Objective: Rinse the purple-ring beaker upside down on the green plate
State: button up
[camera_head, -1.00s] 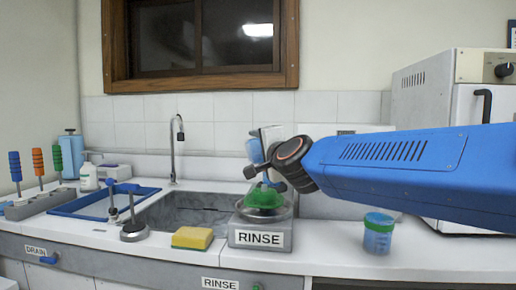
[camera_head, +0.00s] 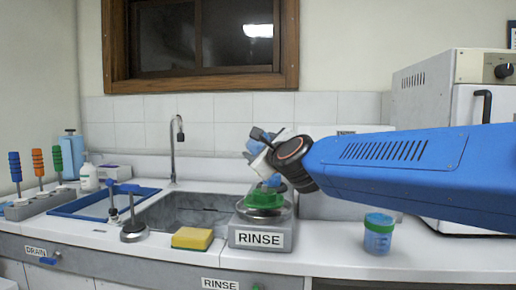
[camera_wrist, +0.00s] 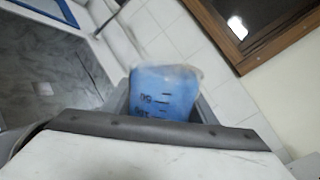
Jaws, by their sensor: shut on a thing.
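The beaker (camera_wrist: 165,92) is a see-through cup with a blue tint and dark graduation marks, in the middle of the wrist view. My gripper (camera_head: 256,147) is shut on it, with grey jaws close around its lower part in that view. In the head view the gripper is tilted above the rinse station, and the beaker is largely hidden by it. I cannot make out a purple ring. The green plate (camera_head: 264,201) sits on top of the grey rinse unit (camera_head: 243,240), below my gripper. A gap or contact with the beaker is hard to judge.
A blue-tinted beaker with a green rim (camera_head: 378,236) stands on the counter at right. A yellow sponge (camera_head: 192,238) lies left of the rinse unit, near a sink (camera_head: 190,212) with a tall tap (camera_head: 174,150). A white oven (camera_head: 440,105) stands behind my arm.

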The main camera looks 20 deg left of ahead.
jog(key=shift+f+m, duration=1.55)
jog(key=shift+m, duration=0.6)
jog(key=shift+f+m, duration=1.5)
jog(key=shift+m, duration=0.65)
jog(key=shift+f, duration=0.85)
jog(key=shift+r, duration=3.25)
